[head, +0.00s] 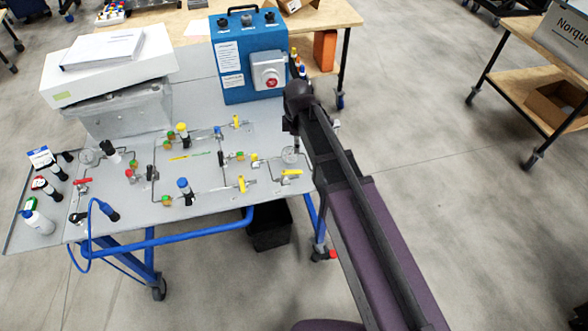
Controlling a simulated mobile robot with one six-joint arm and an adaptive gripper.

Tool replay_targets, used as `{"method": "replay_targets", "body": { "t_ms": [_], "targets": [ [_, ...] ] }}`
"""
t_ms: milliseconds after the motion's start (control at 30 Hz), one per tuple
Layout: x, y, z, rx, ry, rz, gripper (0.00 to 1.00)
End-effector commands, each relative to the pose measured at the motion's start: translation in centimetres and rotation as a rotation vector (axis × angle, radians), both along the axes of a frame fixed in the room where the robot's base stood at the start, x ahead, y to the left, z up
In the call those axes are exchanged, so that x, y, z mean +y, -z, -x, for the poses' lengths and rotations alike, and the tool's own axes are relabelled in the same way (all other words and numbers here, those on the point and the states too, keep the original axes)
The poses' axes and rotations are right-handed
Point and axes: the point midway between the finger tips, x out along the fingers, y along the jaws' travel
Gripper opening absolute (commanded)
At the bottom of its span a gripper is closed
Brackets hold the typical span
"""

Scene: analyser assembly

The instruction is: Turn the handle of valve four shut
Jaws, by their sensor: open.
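The grey panel (222,207) carries thin pipes and several small valves; their labels are too small to read, so I cannot tell which is valve four. Yellow handles show at the upper pipe (236,121), at the lower middle (242,184) and near the right edge (291,172). A red handle (82,181) is at the left. My gripper (290,124) hangs at the end of my arm, over the panel's right side, small and partly hidden by the arm. It is open and appears apart from the handles.
A blue control box (246,65) with a red button stands behind the panel. A white box (120,65) with papers is at back left. Bottles (38,222) stand at the left edge. A round gauge (290,155) lies close below my gripper. Open floor is to the right.

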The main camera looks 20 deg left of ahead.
Motion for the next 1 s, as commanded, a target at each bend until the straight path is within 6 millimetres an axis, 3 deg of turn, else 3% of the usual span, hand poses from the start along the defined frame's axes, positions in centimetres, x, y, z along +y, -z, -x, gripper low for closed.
{"method": "replay_targets", "body": {
  "t_ms": [567,1000],
  "targets": [
    [0.2,0.3,0.1,0.000,-0.013,0.000,0.57],
    [0.2,3.1,0.1,0.000,-0.012,0.000,0.57]
  ]
}}
